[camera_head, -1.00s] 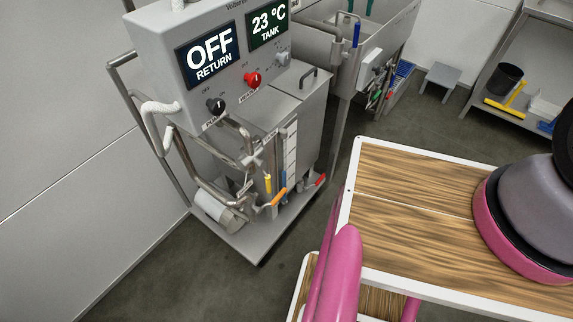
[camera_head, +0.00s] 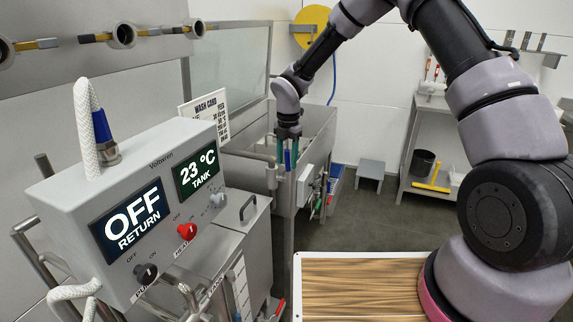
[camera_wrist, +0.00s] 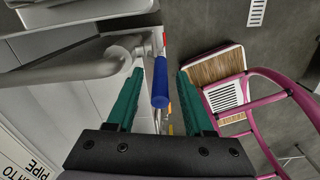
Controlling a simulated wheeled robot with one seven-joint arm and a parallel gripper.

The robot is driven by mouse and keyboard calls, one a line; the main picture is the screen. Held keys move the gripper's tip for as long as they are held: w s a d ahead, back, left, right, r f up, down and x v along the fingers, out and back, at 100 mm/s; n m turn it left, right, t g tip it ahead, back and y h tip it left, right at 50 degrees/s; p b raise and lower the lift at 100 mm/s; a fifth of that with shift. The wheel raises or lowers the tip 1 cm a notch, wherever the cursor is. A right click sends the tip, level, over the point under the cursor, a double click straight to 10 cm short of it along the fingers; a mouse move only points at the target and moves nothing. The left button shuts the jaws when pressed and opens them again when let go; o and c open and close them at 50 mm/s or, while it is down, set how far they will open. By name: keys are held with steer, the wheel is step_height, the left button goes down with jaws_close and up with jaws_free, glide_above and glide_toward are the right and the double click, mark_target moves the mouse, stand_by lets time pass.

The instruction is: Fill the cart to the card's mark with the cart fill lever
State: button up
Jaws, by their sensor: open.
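My gripper (camera_head: 288,154) has dark green fingers and reaches down at the near corner of the grey trough behind the cart. In the wrist view my gripper (camera_wrist: 160,78) is open, with a blue lever handle (camera_wrist: 160,84) between its fingers; I cannot tell if either finger touches it. A bent grey pipe (camera_wrist: 75,70) leads to that handle. The grey cart's control box (camera_head: 150,205) reads OFF RETURN and 23 °C TANK. A pale sight gauge (camera_head: 241,288) is partly in view on the cart. The wash card (camera_head: 208,112) stands behind the box; its smaller print is unreadable.
Valves with yellow handles (camera_head: 40,44) line the upper left. A grey stool (camera_head: 371,167) and a shelf (camera_head: 425,190) stand at the back. The floor between is clear.

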steer(key=shift+f, duration=1)
steer(key=shift+c, duration=0.4)
jaws_close()
stand_by(0.4)
